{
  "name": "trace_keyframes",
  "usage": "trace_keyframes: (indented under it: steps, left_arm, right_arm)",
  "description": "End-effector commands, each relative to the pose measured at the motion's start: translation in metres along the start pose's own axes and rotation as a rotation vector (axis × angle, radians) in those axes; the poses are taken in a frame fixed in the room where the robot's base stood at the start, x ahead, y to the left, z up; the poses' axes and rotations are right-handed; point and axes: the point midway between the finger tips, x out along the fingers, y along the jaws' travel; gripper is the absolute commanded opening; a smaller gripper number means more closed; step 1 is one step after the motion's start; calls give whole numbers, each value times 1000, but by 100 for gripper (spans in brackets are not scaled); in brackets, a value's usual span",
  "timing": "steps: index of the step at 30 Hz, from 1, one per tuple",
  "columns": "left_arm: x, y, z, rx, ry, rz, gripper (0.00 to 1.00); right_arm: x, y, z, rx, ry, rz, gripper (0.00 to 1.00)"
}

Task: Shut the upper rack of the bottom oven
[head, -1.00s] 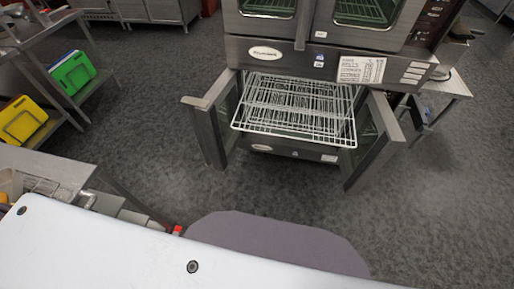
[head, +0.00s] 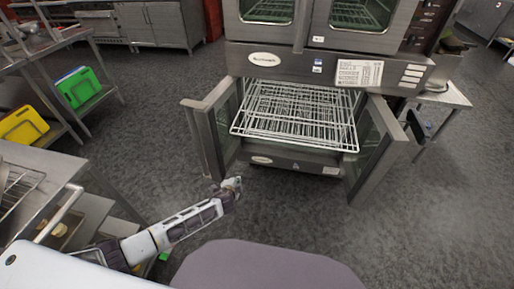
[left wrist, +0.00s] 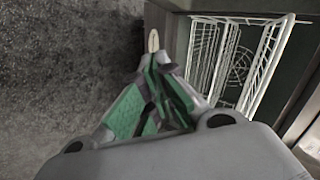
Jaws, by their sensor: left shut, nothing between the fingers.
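The bottom oven (head: 290,162) stands ahead with both doors swung open. Its upper white wire rack (head: 296,146) is pulled out between the doors; more wire shows beneath it, but I cannot separate the racks clearly. My left gripper (head: 236,184) is in front of the oven, below and left of the rack's front edge, near the left door (head: 213,120). It is apart from the rack. In the left wrist view the gripper (left wrist: 153,45) is shut and empty, with the white racks (left wrist: 235,60) to its right. My right gripper is out of view.
The right door (head: 379,145) stands open beside the rack. The upper oven (head: 320,20) is above. A metal table (head: 60,165) is at the left, near my left arm. Grey floor is clear in front of the oven.

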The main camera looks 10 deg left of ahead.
Motion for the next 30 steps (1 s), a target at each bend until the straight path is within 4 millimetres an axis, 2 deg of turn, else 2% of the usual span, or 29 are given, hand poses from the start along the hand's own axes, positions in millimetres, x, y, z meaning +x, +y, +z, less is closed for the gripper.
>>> trace_keyframes:
  steps: [1, 6, 15, 21, 30]
  left_arm:
    - [1, -11, -10, 30, 18, -34, 0]
    - [-9, -48, -41, 122, 64, -143, 0]
    - [-42, -95, -89, 256, 138, -326, 0]
    - [-59, -108, -104, 298, 163, -392, 0]
    - [-63, -112, -108, 305, 166, -405, 0]
  right_arm:
    - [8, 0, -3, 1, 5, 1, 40]
    - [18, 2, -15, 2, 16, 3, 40]
    - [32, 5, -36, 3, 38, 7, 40]
    - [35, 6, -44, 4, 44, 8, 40]
    - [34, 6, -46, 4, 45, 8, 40]
